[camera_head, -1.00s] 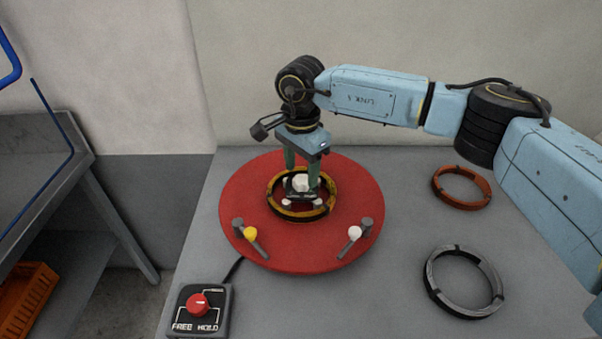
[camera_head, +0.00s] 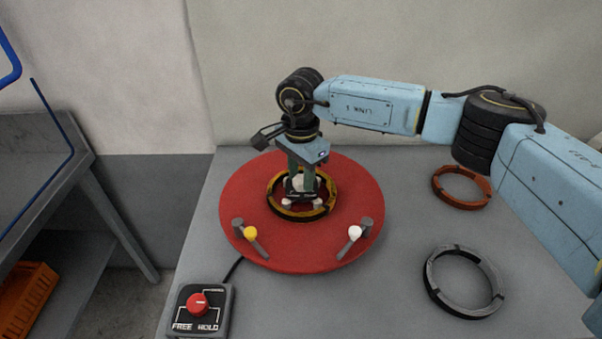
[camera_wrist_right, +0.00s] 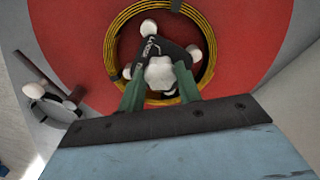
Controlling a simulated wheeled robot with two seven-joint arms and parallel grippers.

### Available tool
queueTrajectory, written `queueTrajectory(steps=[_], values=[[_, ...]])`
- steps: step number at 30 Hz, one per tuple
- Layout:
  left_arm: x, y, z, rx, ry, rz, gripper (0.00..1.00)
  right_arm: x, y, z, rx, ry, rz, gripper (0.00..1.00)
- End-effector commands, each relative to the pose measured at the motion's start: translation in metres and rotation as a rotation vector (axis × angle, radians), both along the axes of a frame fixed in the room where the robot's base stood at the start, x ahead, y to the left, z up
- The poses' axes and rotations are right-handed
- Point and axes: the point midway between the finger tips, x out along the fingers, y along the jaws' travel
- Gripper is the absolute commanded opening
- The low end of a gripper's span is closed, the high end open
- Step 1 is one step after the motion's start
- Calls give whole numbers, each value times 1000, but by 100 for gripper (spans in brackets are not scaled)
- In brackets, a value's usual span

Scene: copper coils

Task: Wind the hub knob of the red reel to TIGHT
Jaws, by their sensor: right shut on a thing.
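The red reel (camera_head: 238,205) lies flat on the grey table as a wide red disc, with a yellow and black coil (camera_head: 272,207) around its centre. Its pale, lobed hub knob (camera_wrist_right: 160,74) sits in the middle of the coil in the right wrist view. A black plate with white marks (camera_wrist_right: 151,47) is beside the knob; I cannot read the marks. My right gripper (camera_head: 300,181) points down over the hub. Its green fingers stand on either side of the knob, shut on it. My left gripper is not in view.
A FREE/HOLD switch box (camera_head: 199,309) is at front left. A copper ring (camera_head: 462,188) and a grey ring (camera_head: 463,282) lie at right.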

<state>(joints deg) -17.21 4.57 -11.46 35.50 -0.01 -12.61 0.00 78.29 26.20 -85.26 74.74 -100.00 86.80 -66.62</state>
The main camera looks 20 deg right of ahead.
Motion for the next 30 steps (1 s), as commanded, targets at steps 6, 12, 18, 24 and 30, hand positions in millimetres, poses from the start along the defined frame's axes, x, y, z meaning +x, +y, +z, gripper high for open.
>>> queueTrajectory(steps=[6,12,18,24,30], values=[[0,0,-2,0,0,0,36,0,0,0,0,-1,-51,11],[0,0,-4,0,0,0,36,1,0,0,0,-1,-173,11],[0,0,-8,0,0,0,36,1,0,0,1,-2,-352,11],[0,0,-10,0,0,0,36,2,0,1,1,-2,-542,11],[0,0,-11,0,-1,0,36,3,0,1,1,-2,-733,11]])
